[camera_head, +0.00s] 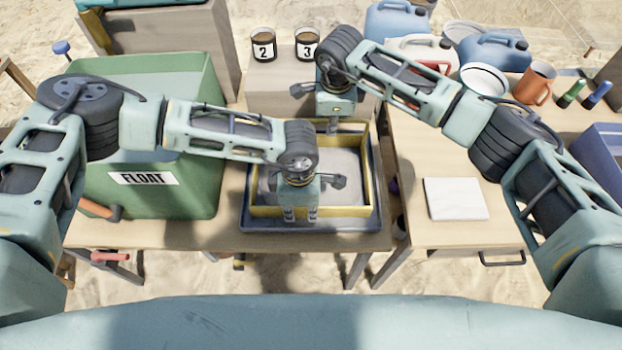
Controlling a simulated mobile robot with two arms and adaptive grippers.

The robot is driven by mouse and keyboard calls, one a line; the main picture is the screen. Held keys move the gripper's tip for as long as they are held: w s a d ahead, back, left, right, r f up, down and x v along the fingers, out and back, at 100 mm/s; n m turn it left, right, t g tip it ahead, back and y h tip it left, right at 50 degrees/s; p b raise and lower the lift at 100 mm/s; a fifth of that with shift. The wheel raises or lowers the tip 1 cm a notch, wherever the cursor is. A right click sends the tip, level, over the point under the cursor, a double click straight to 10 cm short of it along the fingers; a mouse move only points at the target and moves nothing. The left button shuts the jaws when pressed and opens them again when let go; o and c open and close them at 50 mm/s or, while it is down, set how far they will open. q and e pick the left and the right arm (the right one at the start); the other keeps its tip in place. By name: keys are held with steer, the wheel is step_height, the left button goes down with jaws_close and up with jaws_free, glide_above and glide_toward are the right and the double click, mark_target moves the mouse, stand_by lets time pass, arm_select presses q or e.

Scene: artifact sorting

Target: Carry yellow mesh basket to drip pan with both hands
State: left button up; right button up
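The yellow mesh basket (265,211) is a rectangular frame with a pale grey inside. It sits in or just over a dark grey tray (352,222), which looks like the drip pan, on the middle table. My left gripper (301,213) points down at the basket's near wall, overlapping its rim. My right gripper (333,127) points down at the far wall, close to its rim. The arm and gripper bodies hide parts of both walls. I cannot tell whether either gripper is closed on the rim.
A green bin labelled FLOAT (200,190) stands left of the basket. Cups numbered 2 (263,46) and 3 (307,45) stand on a box behind.

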arm_select(q)
steer(key=shift+s, duration=0.1)
arm_select(e)
steer(key=shift+r, duration=0.3)
arm_select(q)
step_height(320, 180, up, 12)
arm_select(e)
step_height(320, 180, up, 11)
steer(key=s, duration=0.2)
steer(key=shift+r, duration=0.15)
stand_by(0.3)
arm_select(q)
steer(key=shift+d, duration=0.1)
arm_select(e)
steer(key=shift+s, duration=0.1)
